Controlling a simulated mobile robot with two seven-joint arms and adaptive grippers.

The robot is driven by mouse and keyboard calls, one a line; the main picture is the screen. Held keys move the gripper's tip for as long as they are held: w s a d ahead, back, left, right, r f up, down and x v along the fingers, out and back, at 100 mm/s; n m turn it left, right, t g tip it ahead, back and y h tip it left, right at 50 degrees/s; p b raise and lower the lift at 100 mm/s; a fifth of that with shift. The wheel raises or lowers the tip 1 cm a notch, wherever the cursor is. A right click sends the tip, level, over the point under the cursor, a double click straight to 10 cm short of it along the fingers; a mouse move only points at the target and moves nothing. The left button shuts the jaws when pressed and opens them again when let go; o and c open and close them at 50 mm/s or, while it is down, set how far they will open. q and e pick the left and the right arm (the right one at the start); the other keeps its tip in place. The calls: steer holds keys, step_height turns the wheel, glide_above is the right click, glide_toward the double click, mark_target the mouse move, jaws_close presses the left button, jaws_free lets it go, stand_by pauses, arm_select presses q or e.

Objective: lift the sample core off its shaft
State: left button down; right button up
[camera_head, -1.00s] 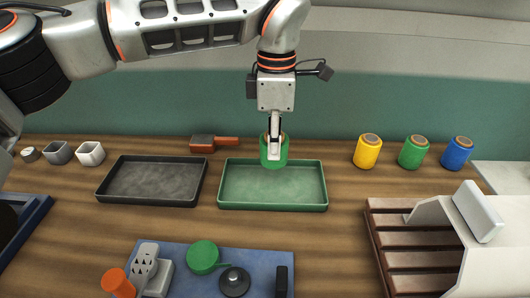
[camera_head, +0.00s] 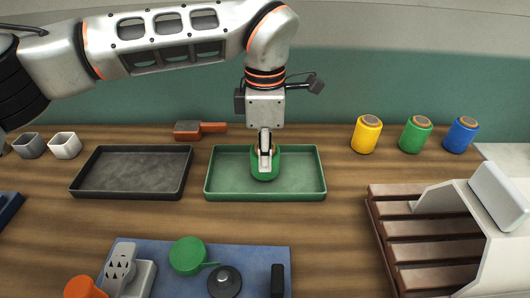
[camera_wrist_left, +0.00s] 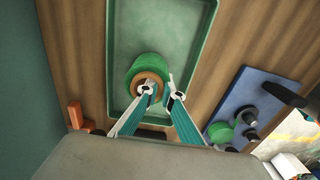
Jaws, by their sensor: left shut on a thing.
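A green roll (camera_head: 275,172) with a brown core sits in or just above the green tray (camera_head: 265,195). My left gripper (camera_head: 265,163) reaches down from above and is shut on its wall. In the left wrist view the green roll (camera_wrist_left: 138,69) shows its brown ring, with one finger of the left gripper (camera_wrist_left: 163,95) at the ring's opening and the other outside. I cannot tell if the roll touches the tray floor. I cannot pick out a sample core on a shaft with certainty. My right gripper is out of view.
Yellow (camera_head: 366,135), green (camera_head: 415,135) and blue (camera_head: 461,135) rolls stand at the back right. A dark tray (camera_head: 132,190) is left of the green one. A blue mat (camera_head: 250,262) with several parts lies in front. A slatted brown rack (camera_head: 425,257) is at right.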

arm_select(q)
steer(key=c, duration=2.2)
jaws_free()
steer(key=shift+o, duration=0.2)
steer(key=shift+r, duration=3.8)
